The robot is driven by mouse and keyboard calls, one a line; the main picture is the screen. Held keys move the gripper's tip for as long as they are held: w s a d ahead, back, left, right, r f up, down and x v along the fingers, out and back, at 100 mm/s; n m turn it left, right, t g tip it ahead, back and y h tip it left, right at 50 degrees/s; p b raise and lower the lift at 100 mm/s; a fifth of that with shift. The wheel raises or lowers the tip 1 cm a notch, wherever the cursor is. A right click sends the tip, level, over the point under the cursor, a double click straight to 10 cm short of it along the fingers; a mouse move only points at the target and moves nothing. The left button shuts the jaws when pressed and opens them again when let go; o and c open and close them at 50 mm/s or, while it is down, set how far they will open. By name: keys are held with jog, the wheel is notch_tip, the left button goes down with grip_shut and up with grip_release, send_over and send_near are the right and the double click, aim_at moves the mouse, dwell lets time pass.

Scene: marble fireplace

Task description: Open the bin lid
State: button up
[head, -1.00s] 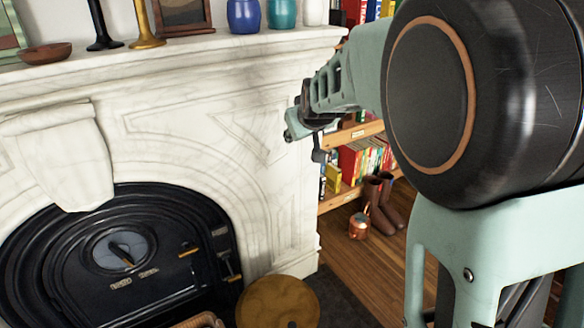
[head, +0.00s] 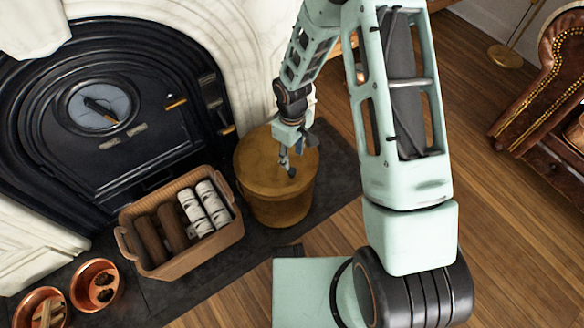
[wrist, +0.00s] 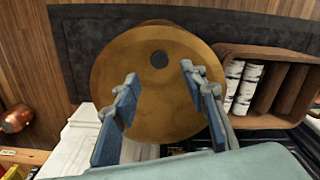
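The bin is a round brass-coloured tub with a flat lid (head: 258,165), standing on the dark hearth slab. Its lid is shut. In the wrist view the lid (wrist: 150,100) fills the middle, with a small dark round knob (wrist: 159,60) on it. My gripper (head: 287,158) is above the right part of the lid in the head view. In the wrist view its two blue fingers (wrist: 158,76) are spread wide with nothing between them, and the knob lies just beyond the tips, roughly between them. I cannot tell the exact height above the lid.
A wicker basket (head: 150,255) of logs stands close to the left of the bin. Copper bowls (head: 97,285) are farther left. The black fireplace (head: 130,140) is behind. Wooden floor (head: 320,235) is free at the right; a brown leather chair (head: 550,80) is at far right.

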aim_at(292, 171)
notch_tip(292, 171, down, 8)
jog(key=shift+w+r+b, duration=0.1)
jog(key=shift+b, duration=0.9)
jog(key=shift+c, duration=0.3)
grip_shut()
